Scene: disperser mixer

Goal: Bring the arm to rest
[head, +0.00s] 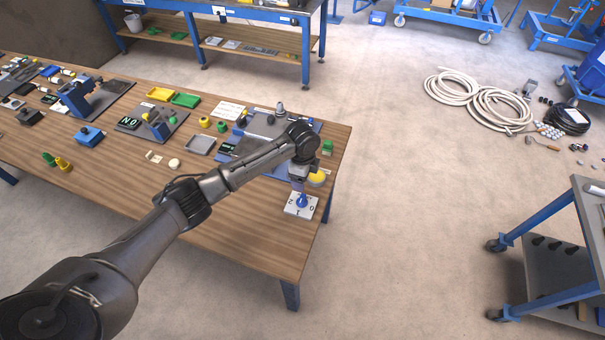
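My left arm reaches in from the lower left over the wooden workbench (240,235). Its gripper (299,188) points down near the bench's right end, right above a white plate (290,209) with digits and a blue knob (303,201). The gripper's fingers are small and partly merge with the knob, so I cannot tell whether they are open, shut or touching it. A yellow round button (317,178) is just to the right of the gripper. My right gripper is not in view.
The bench carries a blue-based device (262,128) behind my forearm, yellow (160,94) and green (186,100) trays, and a grey tray (201,145). Hoses (490,100) lie on the floor at right. A cart (560,255) stands at lower right.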

